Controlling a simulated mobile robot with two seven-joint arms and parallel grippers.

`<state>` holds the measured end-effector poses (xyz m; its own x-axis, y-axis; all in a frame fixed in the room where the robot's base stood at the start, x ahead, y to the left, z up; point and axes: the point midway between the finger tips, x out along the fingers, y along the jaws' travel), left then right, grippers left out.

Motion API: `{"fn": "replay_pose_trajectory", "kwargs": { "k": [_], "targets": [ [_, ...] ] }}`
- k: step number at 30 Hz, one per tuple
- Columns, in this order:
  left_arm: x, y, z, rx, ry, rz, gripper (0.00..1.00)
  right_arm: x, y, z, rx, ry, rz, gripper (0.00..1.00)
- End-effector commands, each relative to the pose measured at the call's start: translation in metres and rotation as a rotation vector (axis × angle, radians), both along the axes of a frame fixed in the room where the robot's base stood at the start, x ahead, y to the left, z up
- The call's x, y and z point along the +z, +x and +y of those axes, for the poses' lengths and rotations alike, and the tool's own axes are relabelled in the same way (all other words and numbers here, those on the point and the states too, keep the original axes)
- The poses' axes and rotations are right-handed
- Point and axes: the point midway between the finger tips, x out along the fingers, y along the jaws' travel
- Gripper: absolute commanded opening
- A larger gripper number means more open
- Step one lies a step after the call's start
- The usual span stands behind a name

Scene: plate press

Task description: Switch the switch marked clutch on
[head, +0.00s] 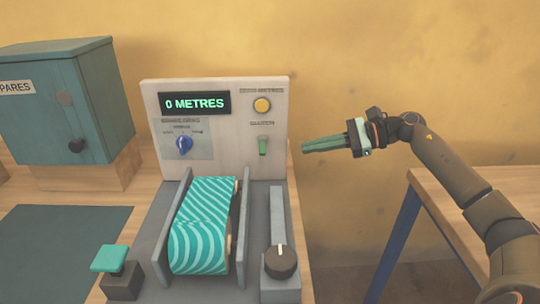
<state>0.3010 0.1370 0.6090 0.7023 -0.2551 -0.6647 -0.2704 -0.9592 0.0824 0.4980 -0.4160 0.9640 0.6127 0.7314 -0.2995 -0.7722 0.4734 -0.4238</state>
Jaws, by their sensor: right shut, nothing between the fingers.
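The machine's upright panel (222,88) faces me. On its right side is a green switch (263,147) under a small label that appears to read clutch. The switch's exact position, on or off, is hard to tell. My right gripper (305,146) has green fingers that are shut and empty. It points left, with its tips just right of the panel's right edge, at about the switch's height in the picture and apart from it. My left gripper is not in view.
The panel also carries a lit display (195,103) reading 0 METRES, a yellow button (262,105) and a blue knob (184,145). Below are a patterned teal roll (205,225), a black dial (280,262) and a teal-topped lever (110,258). A teal cabinet (55,110) stands left.

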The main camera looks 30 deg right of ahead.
Motion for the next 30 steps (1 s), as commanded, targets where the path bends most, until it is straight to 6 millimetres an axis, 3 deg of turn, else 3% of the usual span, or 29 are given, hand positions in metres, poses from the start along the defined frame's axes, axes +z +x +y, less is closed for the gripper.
{"fn": "replay_pose_trajectory", "kwargs": {
  "k": [8,21,30],
  "targets": [
    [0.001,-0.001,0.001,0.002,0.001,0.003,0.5,-0.002,0.007,0.008,0.001,0.003,-0.001,0.0],
    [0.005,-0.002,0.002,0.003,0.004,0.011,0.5,-0.023,0.052,0.062,0.001,0.004,-0.002,0.0],
    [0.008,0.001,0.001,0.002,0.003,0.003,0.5,-0.03,0.062,0.074,0.0,0.001,0.001,0.0]
  ]
}}
